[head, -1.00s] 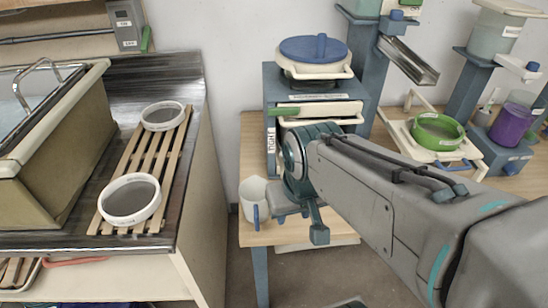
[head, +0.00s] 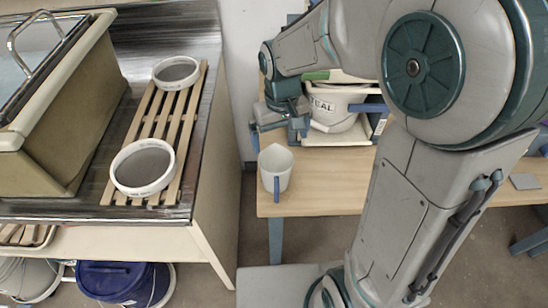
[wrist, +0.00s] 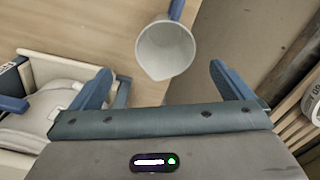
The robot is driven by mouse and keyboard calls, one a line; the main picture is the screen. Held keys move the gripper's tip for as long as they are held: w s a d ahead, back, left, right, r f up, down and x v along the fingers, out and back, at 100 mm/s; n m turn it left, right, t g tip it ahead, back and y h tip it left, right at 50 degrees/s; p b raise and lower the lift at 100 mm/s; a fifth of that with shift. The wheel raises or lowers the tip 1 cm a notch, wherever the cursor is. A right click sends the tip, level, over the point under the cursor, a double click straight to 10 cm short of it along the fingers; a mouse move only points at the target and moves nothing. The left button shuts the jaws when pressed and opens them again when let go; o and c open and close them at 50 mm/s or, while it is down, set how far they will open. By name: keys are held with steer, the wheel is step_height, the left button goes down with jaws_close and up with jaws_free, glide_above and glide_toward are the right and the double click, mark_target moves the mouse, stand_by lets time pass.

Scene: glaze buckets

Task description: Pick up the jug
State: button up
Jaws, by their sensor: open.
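The jug (head: 273,170) is a white cup-like vessel with a blue handle. It stands upright near the left front corner of the wooden table in the head view. In the wrist view the jug (wrist: 165,51) shows from above, empty inside, with its spout toward my gripper and its blue handle pointing away. My gripper (head: 271,135) is just behind and above the jug in the head view. In the wrist view its two blue fingers (wrist: 160,80) are spread wide, with the jug's near part between and beyond them. Nothing is held.
A white bucket labelled TEAL (head: 330,108) stands behind, to the right of my gripper. A counter (head: 205,150) on the left carries a slatted rack (head: 185,130) with two white-rimmed sieves. The table (head: 325,190) is clear right of the jug.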

glide_toward(276, 159)
steer(key=s+f, duration=0.4)
steer(key=f, duration=0.2)
steer(key=s+f, duration=0.1)
steer(key=f, duration=0.1)
steer(key=shift+d+f, duration=0.1)
steer(key=shift+f, duration=0.65)
steer(key=c, duration=1)
